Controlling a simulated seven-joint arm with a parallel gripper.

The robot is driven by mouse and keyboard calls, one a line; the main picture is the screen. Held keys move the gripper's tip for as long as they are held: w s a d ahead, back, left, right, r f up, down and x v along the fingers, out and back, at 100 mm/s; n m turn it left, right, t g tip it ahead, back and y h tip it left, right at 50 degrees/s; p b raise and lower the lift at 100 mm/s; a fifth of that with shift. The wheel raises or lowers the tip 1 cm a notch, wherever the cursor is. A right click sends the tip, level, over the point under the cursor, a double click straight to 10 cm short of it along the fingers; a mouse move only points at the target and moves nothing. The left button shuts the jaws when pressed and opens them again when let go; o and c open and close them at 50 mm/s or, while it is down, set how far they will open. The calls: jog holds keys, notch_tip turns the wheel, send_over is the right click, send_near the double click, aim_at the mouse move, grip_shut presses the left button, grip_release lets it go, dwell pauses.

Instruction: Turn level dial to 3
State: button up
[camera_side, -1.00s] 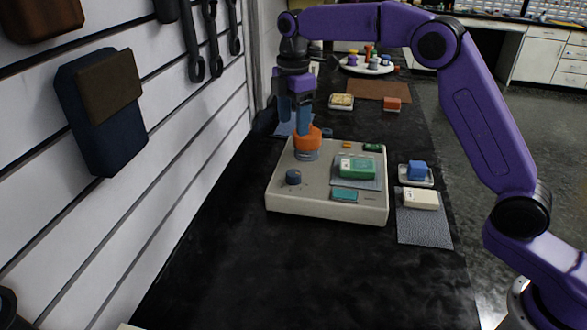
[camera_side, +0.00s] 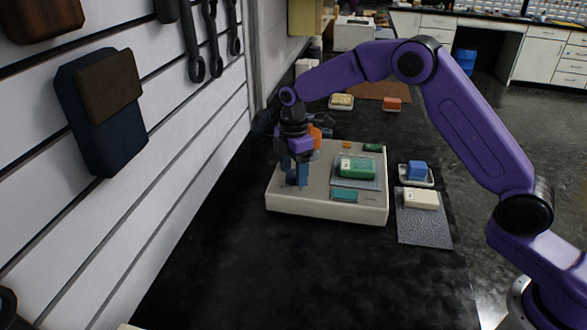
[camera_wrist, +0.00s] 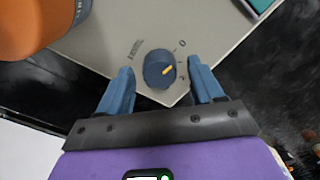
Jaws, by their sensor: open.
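The level dial (camera_wrist: 157,67) is a dark blue-grey round knob on the near left corner of a beige device (camera_side: 333,207). An orange-yellow mark on the dial points right in the wrist view, toward the printed numbers. A 0 and a 2 show there; the exact setting is hard to read. My gripper (camera_wrist: 163,80) is open, its blue fingers on either side of the dial, with a gap to each side. In the side view my gripper (camera_side: 297,180) points down over that corner and hides the dial; I cannot tell the fingers' exact height.
An orange round part (camera_wrist: 35,25) stands close to my gripper on the device. A green block (camera_side: 357,167) and a teal panel (camera_side: 345,195) are on the device's right. A blue block (camera_side: 416,170) and a cream block (camera_side: 421,198) lie to the right. The front table is clear.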

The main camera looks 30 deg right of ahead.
jog(key=c, duration=1.1)
jog(key=shift+o, duration=0.2)
jog(key=shift+m, duration=0.4)
jog(key=m, duration=0.4)
jog(key=shift+m, duration=0.4)
jog(key=m, duration=1.2)
jog(key=shift+m, duration=0.4)
jog(key=m, duration=0.5)
jog(key=shift+m, duration=0.3)
